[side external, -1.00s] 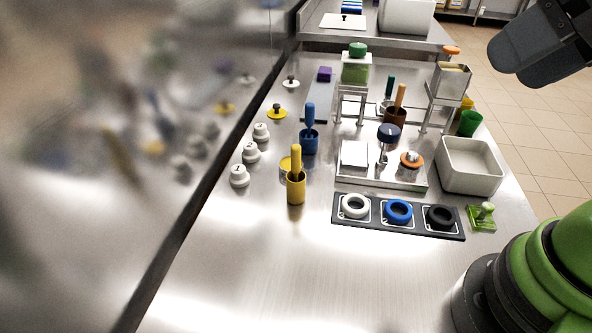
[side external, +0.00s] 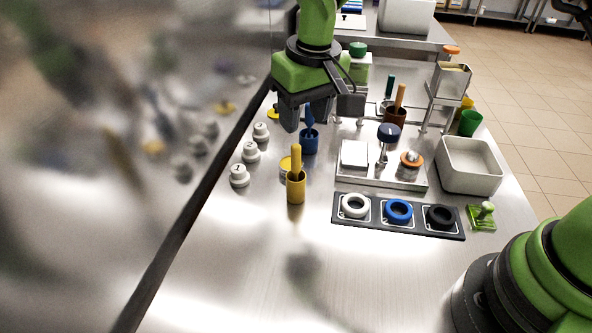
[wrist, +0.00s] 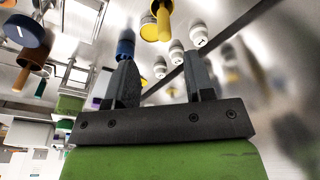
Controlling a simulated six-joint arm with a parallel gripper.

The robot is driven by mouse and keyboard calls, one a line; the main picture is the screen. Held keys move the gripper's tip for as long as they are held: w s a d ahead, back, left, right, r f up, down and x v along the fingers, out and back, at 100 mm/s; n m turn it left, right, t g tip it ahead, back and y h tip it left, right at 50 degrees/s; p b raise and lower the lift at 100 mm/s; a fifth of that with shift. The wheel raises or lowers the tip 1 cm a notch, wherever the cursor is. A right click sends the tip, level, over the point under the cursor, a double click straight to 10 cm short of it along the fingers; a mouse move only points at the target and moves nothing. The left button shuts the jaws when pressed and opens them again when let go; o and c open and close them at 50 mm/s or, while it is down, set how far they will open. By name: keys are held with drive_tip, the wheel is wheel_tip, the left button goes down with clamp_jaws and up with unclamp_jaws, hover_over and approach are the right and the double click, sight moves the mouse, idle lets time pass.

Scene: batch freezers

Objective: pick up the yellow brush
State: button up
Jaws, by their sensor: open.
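The yellow brush (side external: 295,160) stands upright in a yellow cup (side external: 296,189) near the middle of the steel counter. In the wrist view the yellow brush (wrist: 164,20) is at the top, beyond the fingertips. My gripper (side external: 305,118) is open and empty, its fingers apart, and it appears farther back than the yellow brush in the side view. It overlaps the blue brush in that view; its exact height is hard to tell. In the wrist view my gripper (wrist: 160,68) has clear space between its fingers.
A blue brush (side external: 309,116) stands in a blue cup (side external: 309,142) close behind the yellow one. White numbered knobs (side external: 250,153) line the left. A metal stand tray (side external: 380,180) and a dark tray (side external: 340,222) with rings lie right. The front counter is bare.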

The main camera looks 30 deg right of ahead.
sight(295, 170)
drive_tip(key=f, duration=0.3)
drive_tip(key=w+f, duration=0.1)
drive_tip(key=f, duration=0.6)
drive_tip(key=shift+w+a+f, duration=0.15)
drive_tip(key=shift+w+a, duration=0.15)
drive_tip(key=shift+w, duration=0.1)
drive_tip(key=shift+c, duration=0.3)
clamp_jaws()
